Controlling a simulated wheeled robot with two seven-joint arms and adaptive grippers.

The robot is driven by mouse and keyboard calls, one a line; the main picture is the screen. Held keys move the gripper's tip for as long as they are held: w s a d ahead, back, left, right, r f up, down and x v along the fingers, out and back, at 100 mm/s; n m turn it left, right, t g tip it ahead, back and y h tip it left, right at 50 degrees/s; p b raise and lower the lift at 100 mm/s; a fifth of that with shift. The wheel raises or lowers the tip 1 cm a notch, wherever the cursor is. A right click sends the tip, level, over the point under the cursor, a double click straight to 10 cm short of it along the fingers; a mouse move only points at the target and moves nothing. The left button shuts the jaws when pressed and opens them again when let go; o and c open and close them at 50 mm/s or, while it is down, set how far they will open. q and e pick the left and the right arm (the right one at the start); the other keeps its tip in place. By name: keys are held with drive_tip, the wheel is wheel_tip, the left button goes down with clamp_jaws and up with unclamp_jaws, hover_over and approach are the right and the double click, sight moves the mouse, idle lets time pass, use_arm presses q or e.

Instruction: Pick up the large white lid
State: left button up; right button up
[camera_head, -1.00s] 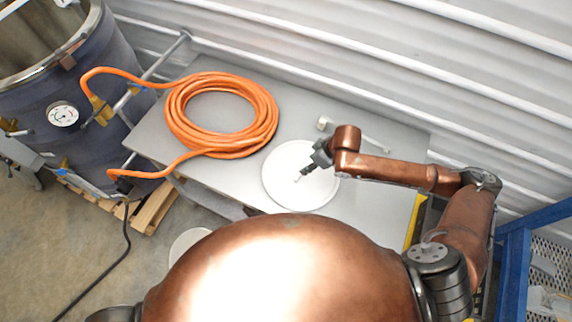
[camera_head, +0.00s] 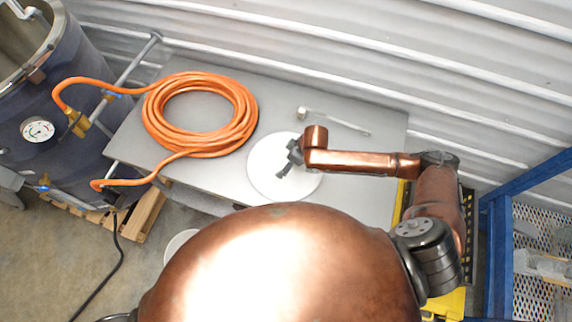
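The large white lid (camera_head: 266,178) is a flat round disc lying on the grey table, right of the orange hose coil. My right gripper (camera_head: 282,174) is over the upper right part of the lid, with its dark fingers pointing down and left. The fingers look apart, and nothing shows between them. I cannot tell whether they touch the lid. The gripper hides part of the lid. My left gripper is not in view.
An orange hose coil (camera_head: 247,128) lies on the table (camera_head: 370,190). A light-coloured handled tool (camera_head: 335,121) lies behind my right arm. A dark hopper (camera_head: 75,150) with a gauge stands at left. A blue rack (camera_head: 497,250) stands at right. A corrugated wall closes the back.

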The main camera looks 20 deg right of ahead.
drive_tip(key=c, duration=1.1)
